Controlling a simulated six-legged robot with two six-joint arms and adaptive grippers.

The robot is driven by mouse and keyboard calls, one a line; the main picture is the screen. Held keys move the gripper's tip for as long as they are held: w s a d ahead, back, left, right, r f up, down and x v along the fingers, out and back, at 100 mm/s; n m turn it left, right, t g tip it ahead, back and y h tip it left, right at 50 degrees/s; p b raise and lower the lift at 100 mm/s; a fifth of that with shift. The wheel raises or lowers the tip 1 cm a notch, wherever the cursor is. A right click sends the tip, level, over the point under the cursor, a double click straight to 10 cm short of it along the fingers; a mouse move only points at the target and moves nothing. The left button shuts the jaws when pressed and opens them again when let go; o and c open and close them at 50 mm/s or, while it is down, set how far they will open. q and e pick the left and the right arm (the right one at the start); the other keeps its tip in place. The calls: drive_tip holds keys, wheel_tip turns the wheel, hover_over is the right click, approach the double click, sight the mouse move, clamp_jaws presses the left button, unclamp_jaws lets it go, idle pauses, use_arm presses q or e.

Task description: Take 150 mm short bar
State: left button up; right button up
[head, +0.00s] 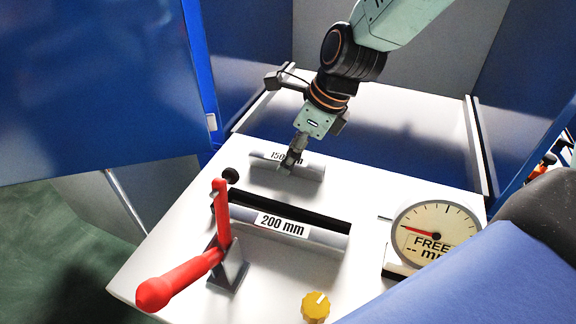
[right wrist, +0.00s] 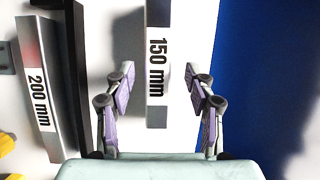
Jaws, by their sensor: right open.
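The 150 mm short bar (head: 312,171) is a grey bar with a white label, lying on the white table top towards the back. In the right wrist view the bar (right wrist: 157,105) runs up the picture between the fingers, with its label readable. My right gripper (head: 290,163) is over the bar and hides part of it and its label in the head view. In the right wrist view the gripper (right wrist: 160,88) is open, one finger on each side of the bar, with gaps on both sides. My left gripper is not in view.
A 200 mm bar (head: 318,235) lies in front, beside a black strip (head: 290,212). A red-handled clamp (head: 222,235) stands at its left end. A dial marked FREE (head: 436,233) and a yellow knob (head: 315,306) are nearby. Blue panels (head: 100,90) flank the table.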

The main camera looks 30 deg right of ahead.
drive_tip(key=shift+a+f, duration=0.5)
drive_tip(key=shift+a, duration=0.1)
drive_tip(key=shift+d, duration=0.35)
drive_tip(key=shift+w+d+f, duration=0.1)
drive_tip(key=shift+d, duration=0.05)
drive_tip(key=shift+c, duration=0.7)
drive_tip(key=shift+a, duration=0.4)
drive_tip(key=c, duration=0.6)
drive_tip(key=shift+d, duration=0.25)
clamp_jaws()
